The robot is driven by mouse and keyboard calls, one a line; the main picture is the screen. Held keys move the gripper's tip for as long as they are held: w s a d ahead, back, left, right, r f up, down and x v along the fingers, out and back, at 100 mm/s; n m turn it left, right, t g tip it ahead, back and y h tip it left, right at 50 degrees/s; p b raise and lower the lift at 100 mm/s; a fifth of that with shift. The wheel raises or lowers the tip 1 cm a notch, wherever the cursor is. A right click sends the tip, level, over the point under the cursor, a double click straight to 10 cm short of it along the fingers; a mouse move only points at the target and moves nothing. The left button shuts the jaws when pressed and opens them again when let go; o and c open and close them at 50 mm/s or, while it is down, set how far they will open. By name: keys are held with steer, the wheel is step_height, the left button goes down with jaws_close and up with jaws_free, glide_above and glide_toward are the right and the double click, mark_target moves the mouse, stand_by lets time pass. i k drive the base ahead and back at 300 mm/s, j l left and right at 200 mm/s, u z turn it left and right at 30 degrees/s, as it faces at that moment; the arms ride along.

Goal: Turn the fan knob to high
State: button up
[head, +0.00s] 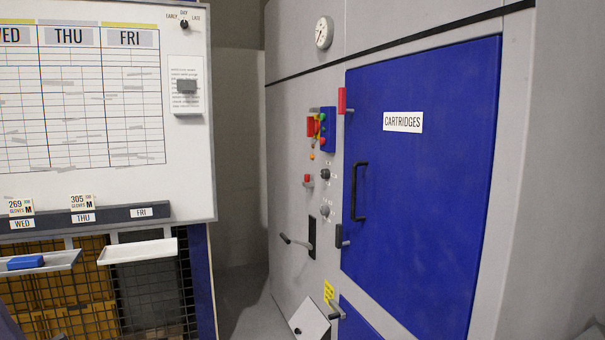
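Two small dark round knobs are on the grey machine's front, left of the blue door: an upper knob (325,174) and a lower knob (325,210). I cannot read any label beside them, so I cannot tell which is the fan knob or where it points. Another dark knob (184,24), marked EARLY, DAY and LATE, is on the white schedule board at the left. My gripper is not in view.
A blue door (425,170) marked CARTRIDGES has a black handle (358,192). Near the knobs are a red button (308,179), a lever (296,242) and a blue box with coloured buttons (328,129). A white tray (138,251) juts out below the schedule board (190,150).

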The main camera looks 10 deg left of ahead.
mark_target(324, 173)
steer(key=i+j+u, duration=0.15)
steer(key=i+j, duration=0.55)
steer(key=i+j+u, duration=0.15)
steer(key=i+j, duration=0.5)
steer(key=i+j+u, duration=0.15)
steer(key=i+j, duration=0.4)
steer(key=i, duration=0.3)
